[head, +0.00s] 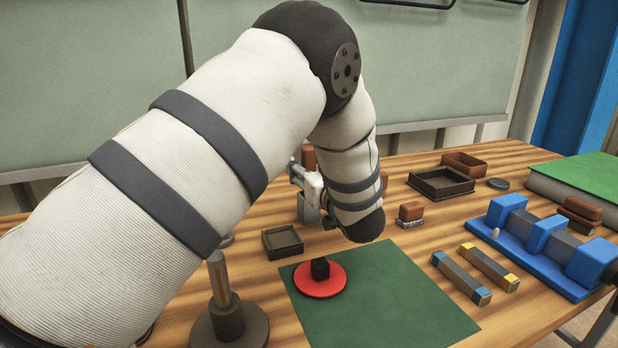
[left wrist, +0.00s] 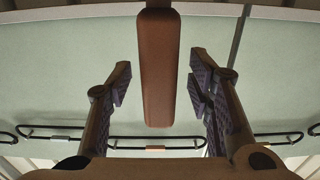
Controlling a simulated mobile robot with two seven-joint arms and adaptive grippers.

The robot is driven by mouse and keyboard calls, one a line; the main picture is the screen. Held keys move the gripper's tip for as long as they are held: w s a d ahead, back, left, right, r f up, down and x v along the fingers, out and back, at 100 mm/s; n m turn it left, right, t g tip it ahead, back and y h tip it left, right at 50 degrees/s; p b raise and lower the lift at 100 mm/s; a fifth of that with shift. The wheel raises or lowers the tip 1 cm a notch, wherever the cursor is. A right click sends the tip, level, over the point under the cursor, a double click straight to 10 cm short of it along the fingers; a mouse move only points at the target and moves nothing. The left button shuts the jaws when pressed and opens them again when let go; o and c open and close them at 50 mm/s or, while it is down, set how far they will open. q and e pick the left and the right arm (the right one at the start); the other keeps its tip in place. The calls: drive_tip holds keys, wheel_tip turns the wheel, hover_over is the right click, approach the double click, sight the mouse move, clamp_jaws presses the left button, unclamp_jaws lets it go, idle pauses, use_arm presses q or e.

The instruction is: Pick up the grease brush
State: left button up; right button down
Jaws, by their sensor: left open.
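A long brown handle, which looks like the grease brush (left wrist: 158,65), hangs into the left wrist view from the top. It shows between the two fingers of my left gripper (left wrist: 160,82), with a gap on each side. In the head view a brown piece (head: 308,157) shows behind my left gripper (head: 294,170), above a small grey holder (head: 308,208). My left forearm and wrist hide much of this spot. My left gripper is open and holds nothing. My right gripper is not in view. The brush's bristles cannot be seen.
A red disc with a black knob (head: 320,281) lies on a green mat (head: 385,300). A small brown tray (head: 282,242), a dark tray (head: 441,185), a brown-topped block (head: 411,212) and a blue fixture (head: 540,245) stand around. A metal post (head: 222,300) rises at the front left.

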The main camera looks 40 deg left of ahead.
use_arm(q)
clamp_jaws()
drive_tip(key=shift+r, duration=0.1)
